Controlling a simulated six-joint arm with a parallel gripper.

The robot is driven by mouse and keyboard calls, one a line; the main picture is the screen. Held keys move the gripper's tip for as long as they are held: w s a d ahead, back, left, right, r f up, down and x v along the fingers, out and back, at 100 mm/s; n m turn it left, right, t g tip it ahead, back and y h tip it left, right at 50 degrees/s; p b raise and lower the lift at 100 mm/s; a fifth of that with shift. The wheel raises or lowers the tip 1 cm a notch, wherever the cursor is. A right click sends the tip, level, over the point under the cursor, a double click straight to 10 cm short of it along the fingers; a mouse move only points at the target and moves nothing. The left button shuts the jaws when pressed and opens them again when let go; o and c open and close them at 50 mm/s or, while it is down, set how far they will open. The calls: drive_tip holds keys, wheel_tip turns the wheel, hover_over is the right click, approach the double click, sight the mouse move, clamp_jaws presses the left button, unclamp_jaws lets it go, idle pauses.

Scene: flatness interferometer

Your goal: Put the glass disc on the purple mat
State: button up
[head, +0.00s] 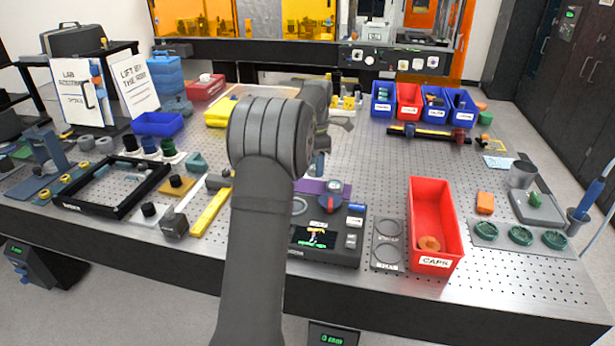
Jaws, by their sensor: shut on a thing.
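The purple mat (309,186) lies on the perforated table, just behind the black instrument with a lit screen. My arm hides its left part. My gripper (320,153) is partly hidden behind my own arm and points down above the back of the mat. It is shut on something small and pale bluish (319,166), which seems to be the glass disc. Its outline is too small and too covered to make out. I cannot tell whether it touches the mat.
The black instrument (328,259) with a red-and-blue knob stands in front of the mat. A red bin (434,215) stands to the right, with two dark rings beside it. Small blue and red bins line the back right. The table right of the mat is mostly clear.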

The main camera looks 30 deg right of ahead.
sight(308, 186)
drive_tip(key=w+f, duration=0.1)
drive_tip(key=w+a, duration=0.1)
drive_tip(key=shift+w+f, duration=0.35)
drive_tip(key=shift+f, duration=2)
drive_tip(key=shift+f, duration=0.1)
drive_tip(key=o, duration=1)
wheel_tip(308, 186, up, 12)
